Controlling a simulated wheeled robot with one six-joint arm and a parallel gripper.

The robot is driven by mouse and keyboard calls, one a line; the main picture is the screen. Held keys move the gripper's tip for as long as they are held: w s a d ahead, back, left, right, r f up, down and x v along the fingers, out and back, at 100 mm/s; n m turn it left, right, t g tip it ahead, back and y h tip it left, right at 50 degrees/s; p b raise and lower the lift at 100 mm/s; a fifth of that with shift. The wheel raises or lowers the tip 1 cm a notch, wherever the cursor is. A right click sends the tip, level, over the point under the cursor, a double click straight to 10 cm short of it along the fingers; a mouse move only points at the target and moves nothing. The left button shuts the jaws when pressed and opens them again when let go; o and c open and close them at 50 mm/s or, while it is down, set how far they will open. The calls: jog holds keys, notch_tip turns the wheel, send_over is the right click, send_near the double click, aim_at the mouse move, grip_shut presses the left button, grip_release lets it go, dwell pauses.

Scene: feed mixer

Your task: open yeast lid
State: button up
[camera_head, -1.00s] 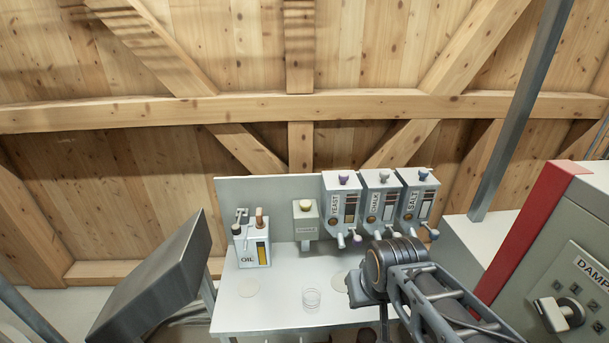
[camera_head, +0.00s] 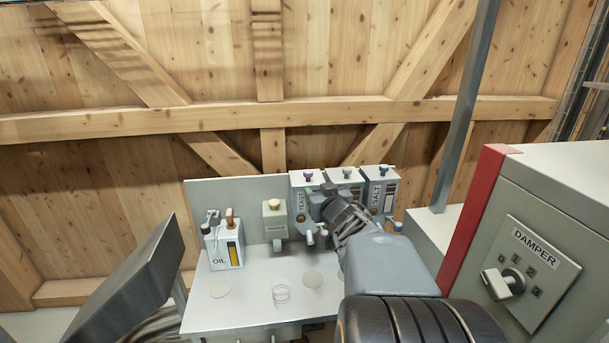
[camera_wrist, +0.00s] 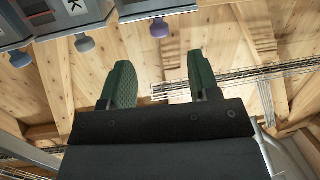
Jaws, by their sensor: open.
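The yeast dispenser (camera_head: 299,206) is the leftmost of a row of grey boxes at the back of the table in the head view. A purple knob (camera_head: 308,174) sits on its top, and its top looks closed. My gripper (camera_head: 314,194) is in front of its right side, below the purple knob, and partly hides it. In the wrist view my gripper's two green fingers (camera_wrist: 160,82) are spread with nothing between them. A purple knob (camera_wrist: 158,29) hangs beyond the fingertips there; I cannot tell which one it is.
Two similar dispensers, the middle one (camera_head: 346,175) and salt (camera_head: 377,198), stand to the right. An oil can (camera_head: 222,248) and a small box with a yellow knob (camera_head: 275,222) stand left. A clear cup (camera_head: 282,295) is on the table. A damper cabinet (camera_head: 535,240) is at right.

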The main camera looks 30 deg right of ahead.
aim_at(307, 173)
jog(key=w+d, duration=0.1)
jog(key=w, duration=0.3)
jog(key=w+d+n+t+y, duration=0.1)
jog(key=w, duration=0.3)
jog(key=w+d+t+y, duration=0.1)
jog(key=w+d, duration=0.1)
jog(key=w, duration=0.2)
jog(key=shift+w+d+r, duration=0.1)
jog(key=shift+w+r, duration=0.15)
jog(key=shift+w, duration=0.15)
jog(key=shift+c, duration=0.3)
grip_shut()
